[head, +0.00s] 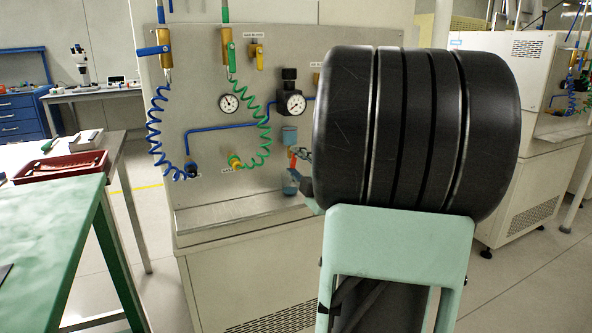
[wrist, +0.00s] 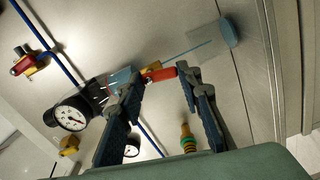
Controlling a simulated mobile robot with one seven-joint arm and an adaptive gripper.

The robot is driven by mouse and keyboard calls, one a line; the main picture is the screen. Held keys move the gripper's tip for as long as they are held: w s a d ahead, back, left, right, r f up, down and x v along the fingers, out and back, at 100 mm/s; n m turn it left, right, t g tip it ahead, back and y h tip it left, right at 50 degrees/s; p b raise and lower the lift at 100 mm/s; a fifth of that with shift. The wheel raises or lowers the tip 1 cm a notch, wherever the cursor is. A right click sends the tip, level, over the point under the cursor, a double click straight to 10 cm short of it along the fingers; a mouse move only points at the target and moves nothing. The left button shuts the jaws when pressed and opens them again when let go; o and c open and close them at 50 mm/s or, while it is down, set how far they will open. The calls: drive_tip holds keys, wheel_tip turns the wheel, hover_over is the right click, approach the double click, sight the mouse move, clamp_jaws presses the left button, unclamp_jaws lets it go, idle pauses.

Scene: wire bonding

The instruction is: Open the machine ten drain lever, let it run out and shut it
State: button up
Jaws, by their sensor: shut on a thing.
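The red drain lever (wrist: 163,74) sits between the fingertips of my gripper (wrist: 161,76) in the wrist view, and the gripper is shut on it. In the head view the orange-red lever (head: 292,160) shows under the filter bowl (head: 289,136), beside my fingers, which are mostly hidden by my arm. The bowl (wrist: 121,77) looks pale blue in the wrist view. A thin blue line (wrist: 190,52) runs from the lever's outlet to a clear cup with blue liquid (wrist: 229,32). The cup (head: 290,188) stands below the lever in the head view.
The gauge (head: 292,103) sits above the bowl, close to my fingers in the wrist view (wrist: 72,114). Blue (head: 155,125) and green (head: 266,125) coiled hoses hang to the left. A green table (head: 50,225) stands at the left; the floor between has some room.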

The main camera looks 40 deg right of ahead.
drive_tip(key=shift+d+n, duration=0.15)
drive_tip(key=shift+n, duration=0.65)
drive_tip(key=shift+s, duration=0.1)
drive_tip(key=o, duration=1.2)
drive_tip(key=shift+c, duration=0.2)
drive_tip(key=v, duration=0.7)
drive_tip(key=shift+s, duration=0.25)
